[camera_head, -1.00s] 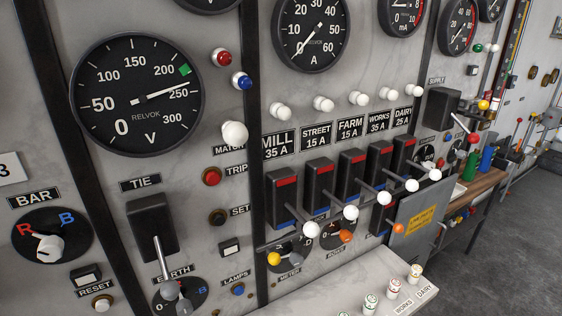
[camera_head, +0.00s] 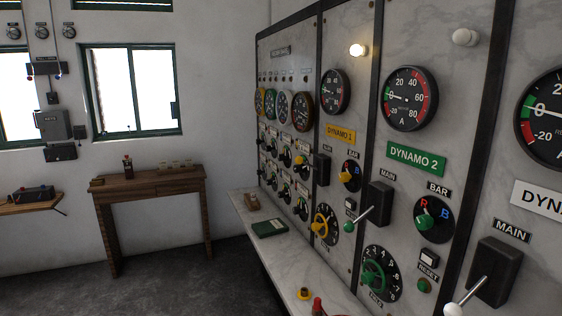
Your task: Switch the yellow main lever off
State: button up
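A yellow DYNAMO 1 plate (camera_head: 341,135) is on the marble switchboard, right of the picture's middle. Below it is a dark MAIN switch box (camera_head: 322,169). A small pale yellow knob (camera_head: 299,160) shows just left of that box; at this size I cannot tell for sure that it is this switch's lever end, or its position. A yellow handwheel (camera_head: 320,226) and a round bar selector with a yellow knob (camera_head: 347,176) are on the same panel. My gripper is not in view.
Another main lever (camera_head: 467,300) is at the lower right. A pale shelf (camera_head: 272,258) with a green book (camera_head: 270,228) runs below the board. A wooden table (camera_head: 150,190) stands beneath the window. Dark floor is open at left.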

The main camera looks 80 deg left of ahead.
aim_at(299, 160)
jog(key=u, duration=2.7)
